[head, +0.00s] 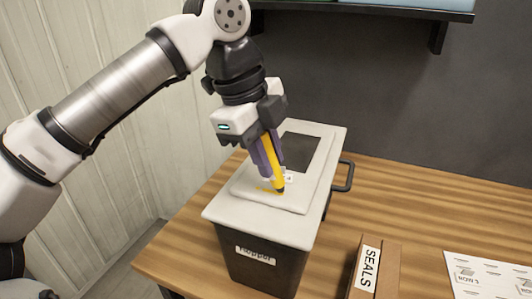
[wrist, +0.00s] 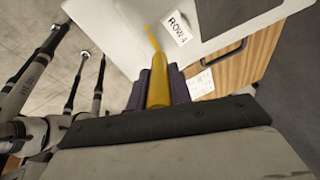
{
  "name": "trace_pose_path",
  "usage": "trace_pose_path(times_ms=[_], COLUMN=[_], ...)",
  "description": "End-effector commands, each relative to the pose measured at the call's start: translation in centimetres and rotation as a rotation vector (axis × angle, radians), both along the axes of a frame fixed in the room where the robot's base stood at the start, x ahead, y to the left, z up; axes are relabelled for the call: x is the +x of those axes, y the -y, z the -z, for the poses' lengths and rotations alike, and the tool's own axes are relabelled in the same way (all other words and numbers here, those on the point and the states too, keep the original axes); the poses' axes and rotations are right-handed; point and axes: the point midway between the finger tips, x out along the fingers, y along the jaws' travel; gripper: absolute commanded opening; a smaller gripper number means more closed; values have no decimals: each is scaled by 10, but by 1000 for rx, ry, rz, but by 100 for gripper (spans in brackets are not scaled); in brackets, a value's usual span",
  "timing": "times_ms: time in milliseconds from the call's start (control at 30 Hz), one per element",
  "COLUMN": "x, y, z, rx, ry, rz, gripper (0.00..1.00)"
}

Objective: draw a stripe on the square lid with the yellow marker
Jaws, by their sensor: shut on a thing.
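My gripper (head: 267,155) is shut on the yellow marker (head: 271,154), which slants down with its dark tip at the square lid. The marker (wrist: 159,88) also shows between the fingers in the wrist view. The pale lid (head: 292,205) lies on top of the dark hopper (head: 262,268). A short yellow mark (head: 265,188) is on the lid just left of the tip. The wrist view shows a yellow mark (wrist: 151,38) ahead of the marker, beside a "ROW 4" label (wrist: 176,27). I cannot tell whether the tip touches the lid.
A dark panel (head: 303,148) is set in the top behind the marker. A black handle (head: 344,177) sticks out at the hopper's right. A "SEALS" box (head: 384,270) and a printed sheet (head: 487,277) lie on the wooden bench (head: 420,205). A shelf (head: 400,14) hangs above.

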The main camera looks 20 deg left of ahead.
Motion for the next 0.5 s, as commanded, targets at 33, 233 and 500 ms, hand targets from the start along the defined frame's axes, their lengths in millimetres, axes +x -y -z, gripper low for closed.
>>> trace_pose_path(times_ms=[33,233,500], x=[0,0,0], y=[0,0,0], z=[1,-3,-25], rx=[1,1,2], ry=[-2,-3,-1], rz=[1,2,1], gripper=[0,0,0])
